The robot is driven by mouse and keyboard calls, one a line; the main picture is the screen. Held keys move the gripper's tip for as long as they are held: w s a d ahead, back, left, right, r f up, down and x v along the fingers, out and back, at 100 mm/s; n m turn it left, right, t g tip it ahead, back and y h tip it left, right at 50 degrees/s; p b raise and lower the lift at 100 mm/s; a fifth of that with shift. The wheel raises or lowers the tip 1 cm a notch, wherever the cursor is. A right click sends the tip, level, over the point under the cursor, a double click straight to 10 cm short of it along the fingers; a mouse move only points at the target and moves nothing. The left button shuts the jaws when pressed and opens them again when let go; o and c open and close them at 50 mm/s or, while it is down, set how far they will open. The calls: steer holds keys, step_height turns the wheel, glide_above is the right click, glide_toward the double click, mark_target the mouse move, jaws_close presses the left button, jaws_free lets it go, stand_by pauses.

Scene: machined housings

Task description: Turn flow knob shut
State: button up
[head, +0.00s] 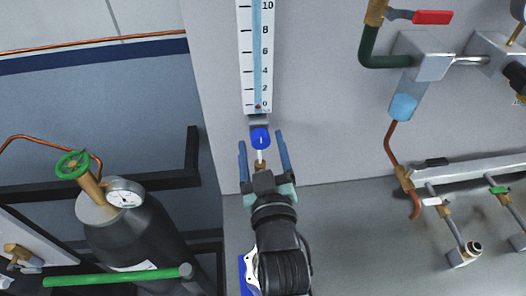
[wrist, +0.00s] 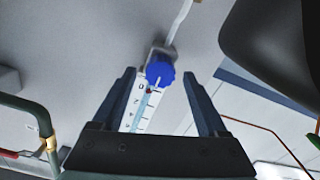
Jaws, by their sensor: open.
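The flow knob (head: 260,138) is blue and sits at the foot of a white flow scale (head: 256,60) marked 0 to 10. A small red mark shows on the scale near 0. My gripper (head: 262,150) is open, with one finger on each side of the knob in the head view. In the wrist view the knob (wrist: 160,72) lies between the tips of my gripper (wrist: 158,75), with gaps on both sides and no visible contact. A white line on the knob's face shows in the wrist view.
A dark gas cylinder with a green valve wheel (head: 73,165) and gauge (head: 125,193) stands at left. Pipes, a red-handled valve (head: 432,17) and a manifold (head: 450,172) are at right. The wall beside the scale is clear.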

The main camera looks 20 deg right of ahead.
steer(key=b+v, duration=0.3)
steer(key=v, duration=0.8)
steer(key=shift+s+a+f, duration=0.1)
steer(key=shift+s, duration=0.05)
steer(key=shift+v, duration=0.8)
steer(key=shift+r, duration=0.2)
steer(key=w+a+r+t+y, duration=0.1)
steer(key=w+a+r+t, duration=0.15)
steer(key=r, duration=0.65)
steer(key=w+a+r+t+y, duration=0.1)
steer(key=w+a+r+t, duration=0.15)
steer(key=r, duration=0.75)
steer(key=w+a+r+t+y, duration=0.1)
steer(key=w+a+r+t, duration=0.15)
steer(key=r, duration=0.65)
steer(key=s+a+r+t+y, duration=0.1)
steer(key=s+a+r, duration=0.1)
steer(key=r, duration=0.4)
steer(key=s+a+r+t+y, duration=0.1)
steer(key=s+a+r, duration=0.1)
steer(key=r, duration=0.4)
steer(key=shift+s+a, duration=0.3)
steer(key=shift+s, duration=0.05)
steer(key=shift+t, duration=0.25)
